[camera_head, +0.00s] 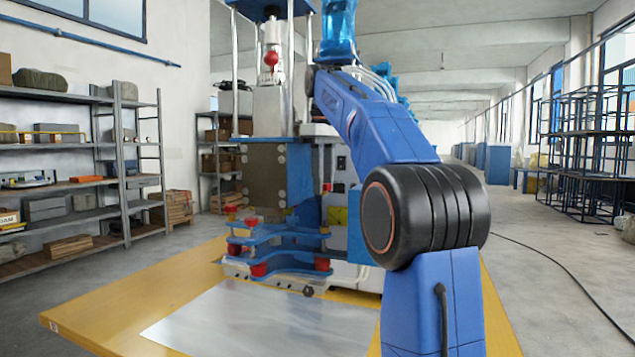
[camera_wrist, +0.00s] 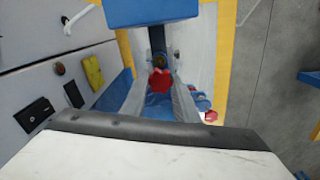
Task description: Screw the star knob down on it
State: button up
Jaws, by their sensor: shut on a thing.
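In the wrist view a red star knob (camera_wrist: 160,81) sits between the tips of the two grey fingers of my gripper (camera_wrist: 159,88), which is shut on it. A dark post or strip and a round fastener lie around and behind the knob. Whether the knob is on a thread cannot be told. Blue plates (camera_wrist: 195,100) show partly behind the fingers, with another red knob (camera_wrist: 211,116) to the right. In the head view, stacked blue clamp plates (camera_head: 285,236) carry several red knobs (camera_head: 258,269) at the front of the welding machine. My gripper cannot be made out there.
The machine (camera_head: 270,180) stands on a yellow table (camera_head: 110,310) with a grey metal sheet (camera_head: 250,318) in front. In the wrist view a blue block (camera_wrist: 150,12) is close to the fingers, with a panel bearing a yellow label (camera_wrist: 93,72) at left. Shelves (camera_head: 70,145) stand far left.

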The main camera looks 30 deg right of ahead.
jog(key=shift+d+f, duration=0.1)
jog(key=shift+f, duration=2.4)
jog(key=shift+f, duration=0.15)
jog(key=shift+f, duration=0.45)
jog(key=shift+f, duration=0.85)
dwell(1.2)
jog(key=m, duration=0.4)
jog(key=shift+m, duration=0.3)
jog(key=m, duration=0.5)
jog(key=shift+d, duration=0.1)
jog(key=m, duration=0.4)
jog(key=shift+m, duration=0.4)
jog(key=m, duration=0.5)
jog(key=shift+s, duration=0.1)
